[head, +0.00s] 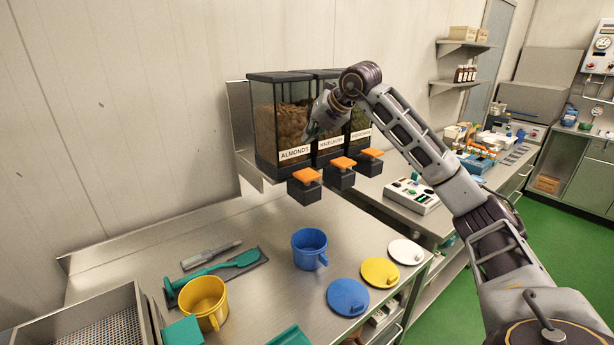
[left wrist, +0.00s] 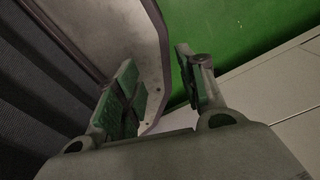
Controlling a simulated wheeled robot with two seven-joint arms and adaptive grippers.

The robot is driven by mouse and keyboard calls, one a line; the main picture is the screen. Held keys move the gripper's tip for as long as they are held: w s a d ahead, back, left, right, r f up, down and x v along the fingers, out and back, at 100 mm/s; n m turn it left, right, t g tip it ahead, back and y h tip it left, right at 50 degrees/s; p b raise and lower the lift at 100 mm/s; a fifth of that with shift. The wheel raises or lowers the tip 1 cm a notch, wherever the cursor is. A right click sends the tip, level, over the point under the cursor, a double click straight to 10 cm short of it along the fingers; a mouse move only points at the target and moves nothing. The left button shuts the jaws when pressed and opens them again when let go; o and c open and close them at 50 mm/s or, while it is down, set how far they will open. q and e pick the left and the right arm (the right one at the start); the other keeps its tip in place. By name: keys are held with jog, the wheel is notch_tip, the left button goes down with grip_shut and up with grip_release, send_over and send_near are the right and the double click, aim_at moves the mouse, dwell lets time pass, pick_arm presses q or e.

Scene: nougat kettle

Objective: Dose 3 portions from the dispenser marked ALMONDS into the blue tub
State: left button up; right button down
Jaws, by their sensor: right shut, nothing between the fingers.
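The dispenser marked ALMONDS (head: 278,120) is the leftmost of three dark-framed clear dispensers on the wall and is filled with brown pieces. Its orange push plate (head: 306,175) sits on a black outlet block below. The blue tub (head: 309,250) stands upright on the steel table, below and in front of the dispensers, clear of the outlets; its bottom inside is hidden. My right gripper (head: 309,133) is shut and empty, in front of the ALMONDS and middle dispensers, above the orange plates. My left gripper (left wrist: 160,92) is open and empty in the left wrist view, over the floor.
A blue lid (head: 347,297), a yellow lid (head: 380,271) and a white lid (head: 406,251) lie right of the tub. A yellow tub (head: 203,299) and a teal scoop (head: 215,268) are at left. My right arm crosses in front of the right dispenser.

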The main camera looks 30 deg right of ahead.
aim_at(310, 172)
notch_tip(310, 172, down, 3)
jog(key=shift+f+b, duration=0.1)
jog(key=shift+b, duration=1.15)
jog(key=shift+f+b, duration=0.8)
jog(key=shift+f, duration=0.1)
jog(key=shift+f+b, duration=0.8)
jog(key=shift+f, duration=0.45)
jog(key=shift+f+b, duration=0.25)
jog(key=shift+b, duration=0.1)
pick_arm(q)
jog(key=w+a+f, duration=0.1)
jog(key=a+f, duration=0.4)
jog(key=f, duration=0.1)
jog(key=shift+w+f+y, duration=0.25)
jog(key=shift+w+y, duration=0.05)
jog(key=shift+w+a, duration=0.1)
